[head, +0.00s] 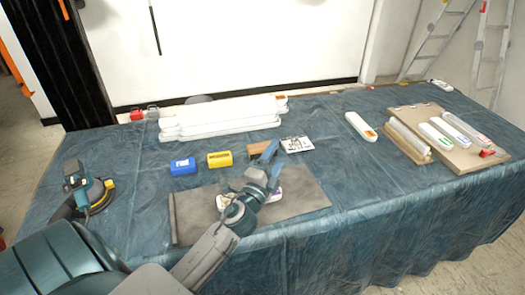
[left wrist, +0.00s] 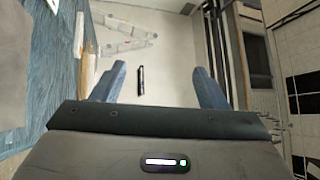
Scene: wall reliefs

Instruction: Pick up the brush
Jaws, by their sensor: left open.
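A brush-like piece with a wooden back and a pale, whitish upper part (head: 408,141) lies on the blue-covered table at the right, beside a clipboard. A smaller brown wooden piece (head: 257,148) lies near the table's middle, partly hidden behind my left gripper; I cannot tell what it is. My left gripper (head: 280,151) is open and empty above the grey mat, well to the left of the brush-like piece. Its two fingers also show apart in the left wrist view (left wrist: 162,85), with nothing between them but the distant background.
The grey mat (head: 190,218) lies in front, with a white item partly hidden under my arm. A blue block (head: 183,167), a yellow block (head: 220,159) and a sander-like tool (head: 88,190) are left. White panels (head: 220,117) lie behind. The clipboard (head: 462,156) holds several tubes.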

